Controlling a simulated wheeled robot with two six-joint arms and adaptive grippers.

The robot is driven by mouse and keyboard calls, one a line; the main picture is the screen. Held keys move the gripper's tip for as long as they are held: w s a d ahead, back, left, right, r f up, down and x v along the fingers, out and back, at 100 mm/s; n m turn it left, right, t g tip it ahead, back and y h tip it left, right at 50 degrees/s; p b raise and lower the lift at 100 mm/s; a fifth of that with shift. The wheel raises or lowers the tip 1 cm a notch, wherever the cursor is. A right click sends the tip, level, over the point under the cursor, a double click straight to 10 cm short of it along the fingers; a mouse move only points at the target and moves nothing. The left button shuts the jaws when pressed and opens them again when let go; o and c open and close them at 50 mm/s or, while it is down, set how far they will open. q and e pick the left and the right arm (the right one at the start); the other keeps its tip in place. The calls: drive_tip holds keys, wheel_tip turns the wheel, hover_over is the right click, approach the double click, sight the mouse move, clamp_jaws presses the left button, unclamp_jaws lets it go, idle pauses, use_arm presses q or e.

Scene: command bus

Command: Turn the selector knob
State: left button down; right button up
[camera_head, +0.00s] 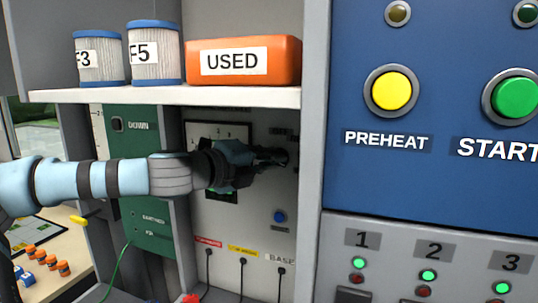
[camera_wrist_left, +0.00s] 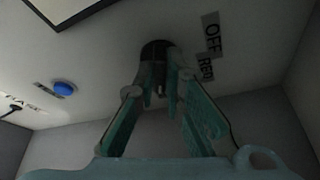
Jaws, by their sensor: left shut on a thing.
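The black selector knob (camera_wrist_left: 155,49) sits on the pale panel (camera_head: 243,225) in the recess under the shelf. My left gripper (camera_head: 275,157) reaches in from the left. Its teal fingers (camera_wrist_left: 165,85) are shut on the knob, one on each side of its grip. In the head view the fingers and the shade hide most of the knob. My right gripper is in neither view.
A blue button (camera_head: 279,217) is below the gripper; it also shows in the left wrist view (camera_wrist_left: 65,88). A shelf (camera_head: 165,95) with two filters and an orange "USED" box (camera_head: 245,61) is just above my arm. A grey side wall (camera_head: 312,150) bounds the recess on the right.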

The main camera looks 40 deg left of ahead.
use_arm(q)
drive_tip(key=shift+r+m+g+y+p, duration=0.1)
drive_tip(key=shift+m+g+y+p, duration=0.2)
drive_tip(key=shift+m+p, duration=0.4)
drive_tip(key=c, duration=1.7)
unclamp_jaws()
